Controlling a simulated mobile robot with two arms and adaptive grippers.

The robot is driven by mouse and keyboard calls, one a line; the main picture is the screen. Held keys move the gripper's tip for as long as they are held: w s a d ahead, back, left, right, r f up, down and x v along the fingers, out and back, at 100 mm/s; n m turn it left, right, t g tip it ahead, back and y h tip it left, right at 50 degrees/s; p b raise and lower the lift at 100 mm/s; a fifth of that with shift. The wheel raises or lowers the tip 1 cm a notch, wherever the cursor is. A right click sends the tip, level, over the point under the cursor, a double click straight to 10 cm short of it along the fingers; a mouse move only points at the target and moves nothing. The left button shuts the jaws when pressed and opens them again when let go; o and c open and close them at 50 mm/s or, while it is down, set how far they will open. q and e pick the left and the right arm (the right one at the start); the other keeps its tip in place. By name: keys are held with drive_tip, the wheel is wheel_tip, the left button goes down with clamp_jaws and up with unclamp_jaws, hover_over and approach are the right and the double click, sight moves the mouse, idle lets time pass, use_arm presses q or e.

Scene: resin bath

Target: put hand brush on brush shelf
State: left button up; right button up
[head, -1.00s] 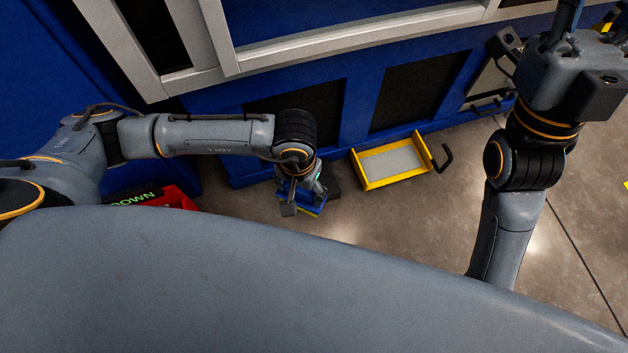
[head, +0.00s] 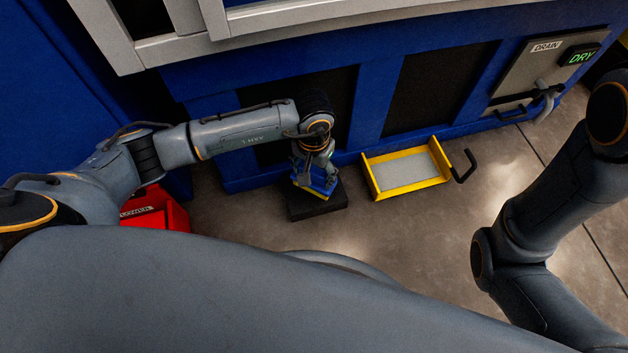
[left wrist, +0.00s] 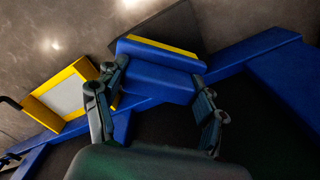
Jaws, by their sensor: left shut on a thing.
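My left gripper (head: 316,172) is low by the blue wall and shut on a blue block with a yellow strip, which I take for the hand brush (head: 320,188). In the left wrist view the hand brush (left wrist: 155,82) sits between the two fingers of my left gripper (left wrist: 158,76). A low dark slab (head: 318,208) shows just under and in front of the brush and may be the brush shelf; no label shows. I cannot tell whether brush and slab touch. My right arm is at the right edge, its gripper out of frame.
A yellow tray (head: 403,187) with a black handle lies right of the slab. A red box (head: 155,210) stands at left. The blue cabinet (head: 372,90) closes off the back, with a drain panel (head: 545,70) reading DRY. Open floor lies in front.

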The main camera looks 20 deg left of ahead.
sight(314, 177)
use_arm(q)
drive_tip(key=shift+w+f, duration=0.4)
drive_tip(key=shift+f, duration=0.1)
drive_tip(key=f+b, duration=0.3)
drive_tip(key=b, duration=0.1)
drive_tip(key=shift+w+a+f, duration=0.15)
drive_tip(key=shift+w+f, duration=0.15)
drive_tip(key=shift+f, duration=0.1)
drive_tip(key=shift+f, duration=0.1)
drive_tip(key=o, duration=1.1)
